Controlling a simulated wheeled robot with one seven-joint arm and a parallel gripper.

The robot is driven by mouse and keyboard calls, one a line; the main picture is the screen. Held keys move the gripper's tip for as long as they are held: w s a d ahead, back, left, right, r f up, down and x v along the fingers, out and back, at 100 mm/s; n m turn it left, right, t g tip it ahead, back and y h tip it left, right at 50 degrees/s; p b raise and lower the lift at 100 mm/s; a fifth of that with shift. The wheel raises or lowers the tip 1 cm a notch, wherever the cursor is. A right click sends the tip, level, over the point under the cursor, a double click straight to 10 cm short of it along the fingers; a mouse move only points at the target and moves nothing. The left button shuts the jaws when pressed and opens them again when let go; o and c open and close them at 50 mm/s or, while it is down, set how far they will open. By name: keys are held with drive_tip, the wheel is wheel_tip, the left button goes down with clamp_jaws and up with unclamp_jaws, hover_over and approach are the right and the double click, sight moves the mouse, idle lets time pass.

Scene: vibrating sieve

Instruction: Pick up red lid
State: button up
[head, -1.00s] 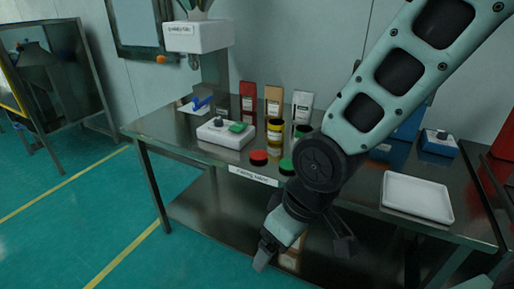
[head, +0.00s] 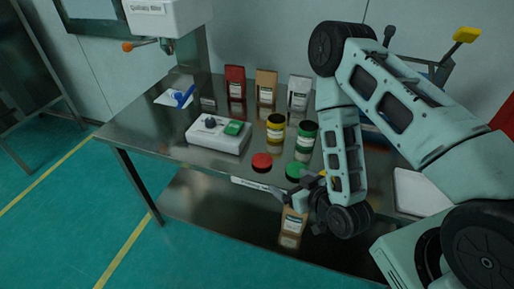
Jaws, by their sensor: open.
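The red lid (head: 262,161) lies flat near the front edge of the metal table (head: 140,130), in the head view. A green lid (head: 296,170) lies just to its right. My gripper (head: 286,188) is at the table's front edge, below and to the right of the red lid in the picture. It is open and holds nothing that I can see. Its fingers are small in the view, and they appear apart from the red lid.
A yellow jar (head: 275,129) and a green jar (head: 306,138) stand behind the lids. A white device (head: 217,138) with a green button sits to the left. Red (head: 235,84), tan (head: 266,88) and white (head: 299,92) pouches stand at the back. A white tray (head: 420,192) is partly hidden by my arm.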

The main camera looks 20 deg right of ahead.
drive_tip(key=b, duration=1)
approach(262, 160)
drive_tip(key=b+x, duration=0.1)
drive_tip(key=x, duration=0.1)
drive_tip(key=shift+w+a+f, duration=0.1)
drive_tip(key=shift+w+a, duration=0.15)
drive_tip(key=shift+w, duration=0.1)
drive_tip(key=shift+p+x, duration=0.85)
drive_tip(key=shift+x, duration=2.05)
drive_tip(key=shift+s+d, duration=0.1)
drive_tip(key=shift+d, duration=0.05)
drive_tip(key=c, duration=1.1)
